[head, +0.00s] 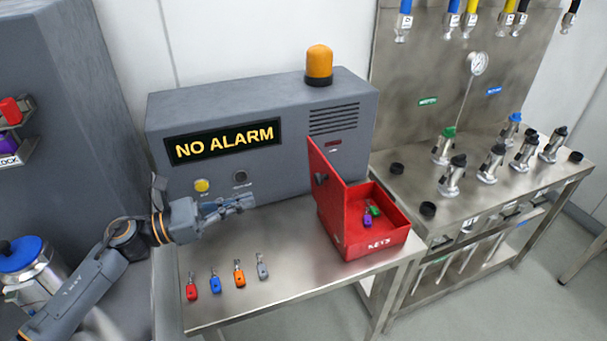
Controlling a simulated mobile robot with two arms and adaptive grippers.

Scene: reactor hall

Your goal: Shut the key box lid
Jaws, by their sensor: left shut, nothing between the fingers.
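The red key box (373,246) stands at the right end of the steel table, with "KEYS" on its front. Its red lid (325,187) stands open, upright on the box's left side. A green and a purple key tag (368,221) lie inside. My left gripper (248,201) is shut and empty, to the left of the lid and apart from it, in front of the grey alarm cabinet. My right gripper is not in view.
The grey alarm cabinet (215,107) reads "NO ALARM" and carries an orange beacon (319,65). Red, blue, orange and grey key tags (239,274) lie on the steel table (300,293). A steel bench (395,182) with valves is at right.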

